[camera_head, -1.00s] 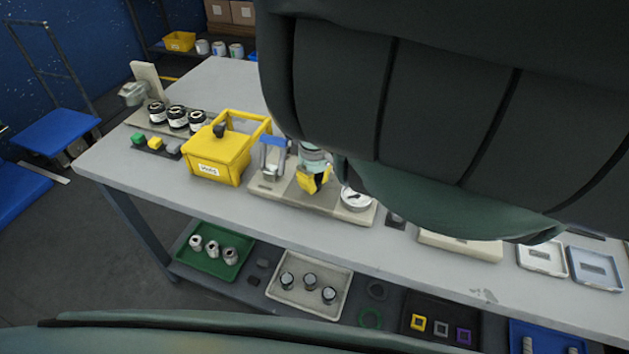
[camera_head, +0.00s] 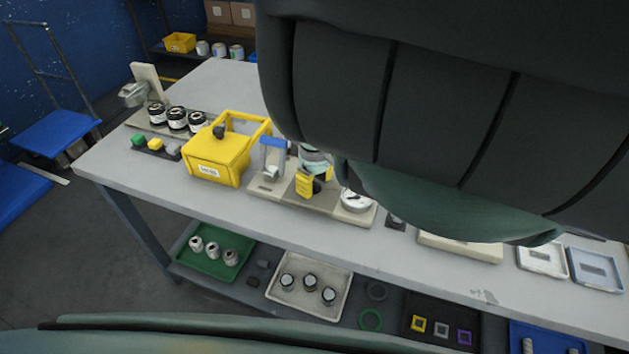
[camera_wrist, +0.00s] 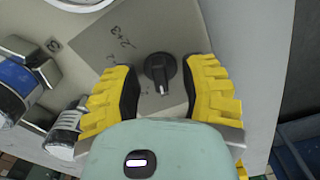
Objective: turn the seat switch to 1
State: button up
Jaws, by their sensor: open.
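The seat switch is a small black rotary knob (camera_wrist: 160,70) in the wrist view, on a grey plate (camera_wrist: 110,60). Its pointer end has a white mark and faces down in that picture. Small dark handwritten-looking marks lie on the plate to its upper left; I cannot read them surely. My gripper (camera_wrist: 159,78) has yellow fingers with black pads. It is open, with one finger on each side of the knob; whether they touch it I cannot tell. In the head view my gripper (camera_head: 314,184) is over the beige board (camera_head: 335,207), and the knob is not clear.
A blue-handled clamp (camera_head: 272,155) stands left of my gripper and a round white dial (camera_head: 356,200) right of it. A yellow box (camera_head: 218,160) is farther left. In the wrist view, metal and blue clamp parts (camera_wrist: 15,85) lie near the left finger.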

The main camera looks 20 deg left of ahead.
aim_at(314, 183)
jog(key=shift+r, duration=0.1)
jog(key=shift+w+r, duration=0.1)
jog(key=shift+r, duration=3.6)
